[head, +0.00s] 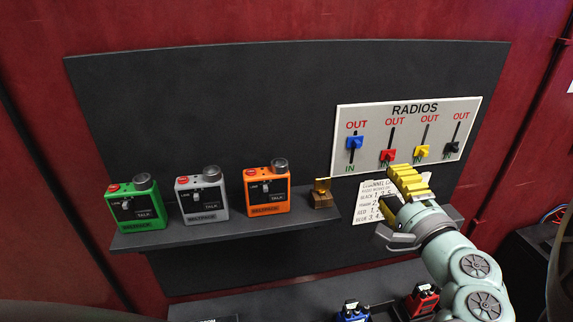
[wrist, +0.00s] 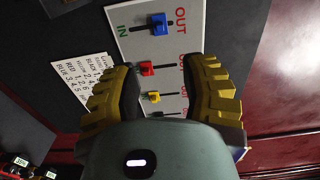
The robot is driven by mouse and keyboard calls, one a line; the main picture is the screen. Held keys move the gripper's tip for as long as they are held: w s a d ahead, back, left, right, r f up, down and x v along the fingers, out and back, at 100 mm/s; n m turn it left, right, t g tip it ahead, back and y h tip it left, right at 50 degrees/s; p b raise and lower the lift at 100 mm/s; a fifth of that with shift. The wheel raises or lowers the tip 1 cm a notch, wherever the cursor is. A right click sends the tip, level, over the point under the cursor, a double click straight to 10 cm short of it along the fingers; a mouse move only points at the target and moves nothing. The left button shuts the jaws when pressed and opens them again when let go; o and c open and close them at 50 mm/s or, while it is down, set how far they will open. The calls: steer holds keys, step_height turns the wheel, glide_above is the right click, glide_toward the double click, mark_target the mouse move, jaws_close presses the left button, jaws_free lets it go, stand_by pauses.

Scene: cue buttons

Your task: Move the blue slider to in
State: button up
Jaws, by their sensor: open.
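The blue slider (head: 355,142) is at the left of the white RADIOS panel (head: 405,108). It sits toward the OUT end of its slot, with the green IN label below. It also shows in the wrist view (wrist: 158,25), beyond my fingertips and clear of them. My gripper (head: 408,182) is open and empty, in front of and below the panel's lower edge in the head view. In the wrist view its two yellow fingers (wrist: 164,70) are spread apart, with the red slider (wrist: 146,69) and yellow slider (wrist: 153,97) showing between them.
Red, yellow and black (head: 452,147) sliders sit low in their slots right of the blue one. A paper note (head: 370,207) hangs below the panel. The shelf (head: 240,232) holds green (head: 137,205), grey (head: 202,197) and orange (head: 267,190) radios and a small brass object (head: 322,195).

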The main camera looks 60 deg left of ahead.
steer(key=b, duration=0.3)
glide_toward(359, 146)
steer(key=x, duration=0.4)
steer(key=shift+a+r, duration=0.15)
steer(key=shift+a, duration=0.05)
steer(key=shift+p+x, duration=0.95)
steer(key=shift+x, duration=1.6)
steer(key=shift+w+a, duration=0.25)
steer(key=shift+a, duration=0.1)
steer(key=shift+o, duration=0.5)
jaws_close()
